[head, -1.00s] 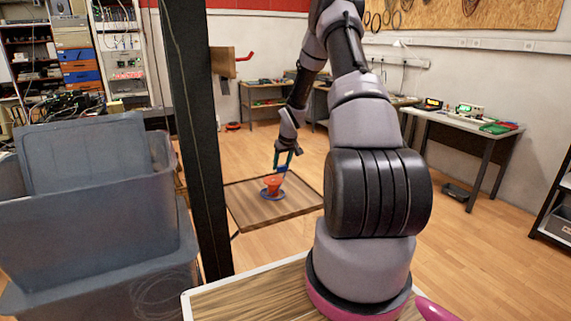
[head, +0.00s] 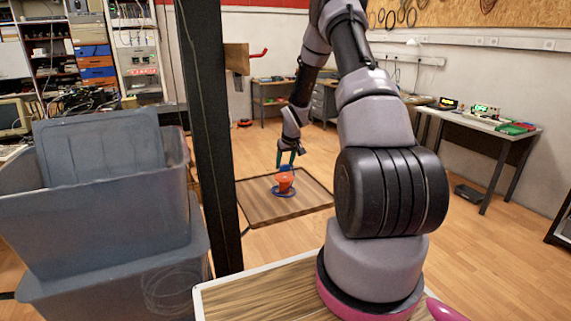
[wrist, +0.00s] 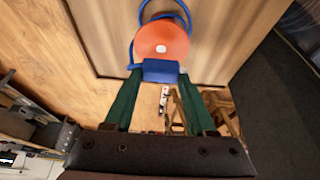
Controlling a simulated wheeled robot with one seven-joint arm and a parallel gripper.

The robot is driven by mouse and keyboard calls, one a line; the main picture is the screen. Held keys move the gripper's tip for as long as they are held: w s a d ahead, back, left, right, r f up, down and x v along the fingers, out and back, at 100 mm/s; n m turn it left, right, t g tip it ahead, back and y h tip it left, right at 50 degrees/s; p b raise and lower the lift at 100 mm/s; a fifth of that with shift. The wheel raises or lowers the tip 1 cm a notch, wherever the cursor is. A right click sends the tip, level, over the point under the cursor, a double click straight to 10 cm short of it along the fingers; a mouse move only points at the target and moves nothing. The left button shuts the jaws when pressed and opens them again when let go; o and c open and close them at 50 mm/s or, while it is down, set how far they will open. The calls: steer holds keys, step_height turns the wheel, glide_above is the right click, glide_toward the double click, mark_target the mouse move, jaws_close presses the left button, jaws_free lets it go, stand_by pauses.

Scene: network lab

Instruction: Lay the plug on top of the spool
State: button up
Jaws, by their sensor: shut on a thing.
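An orange-red spool (head: 285,182) stands on a brown wooden board in the head view. Its round top with a pale centre faces the wrist camera (wrist: 162,42). A blue ring or loop of cable (head: 275,194) lies around its foot. My gripper (head: 286,162) has green fingers, shut on a blue block, the plug (head: 286,169). The plug also shows between the fingertips in the wrist view (wrist: 160,71), overlapping the near edge of the spool's top. I cannot tell whether plug and spool touch.
The wooden board (head: 255,213) is otherwise bare, with open floor around it. Stacked grey bins (head: 110,215) and a dark post (head: 210,140) stand at the left. A bench with electronics (head: 480,125) stands at the right.

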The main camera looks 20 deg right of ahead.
steer(key=shift+f, duration=1.6)
steer(key=o, duration=1.4)
steer(key=shift+r, duration=0.1)
